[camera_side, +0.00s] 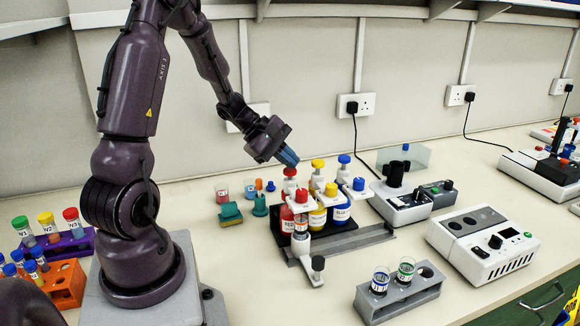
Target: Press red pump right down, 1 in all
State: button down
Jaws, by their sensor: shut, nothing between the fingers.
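The red pump (290,172) has a red head on a white stem and stands on the red bottle (286,222), the leftmost of three labelled bottles. Its head is raised, about level with the yellow pump (318,163) beside it. My gripper (289,160) is shut and empty, tilted down, with its blue fingertips right above the red head. I cannot tell whether they touch it.
The yellow bottle (317,218) and blue bottle (340,212) with its blue pump (344,158) stand close on the right. A grey rail (350,243) lies in front. Instruments (484,243) and a grey vial rack (372,304) stand right.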

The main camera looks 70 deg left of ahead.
aim_at(289, 171)
jog(key=shift+f, duration=0.6)
dwell(0.3)
jog(key=shift+r, duration=1.6)
jog(key=shift+r, duration=0.1)
notch_tip(289, 171, up, 5)
jog(key=shift+f, duration=0.1)
dwell(0.6)
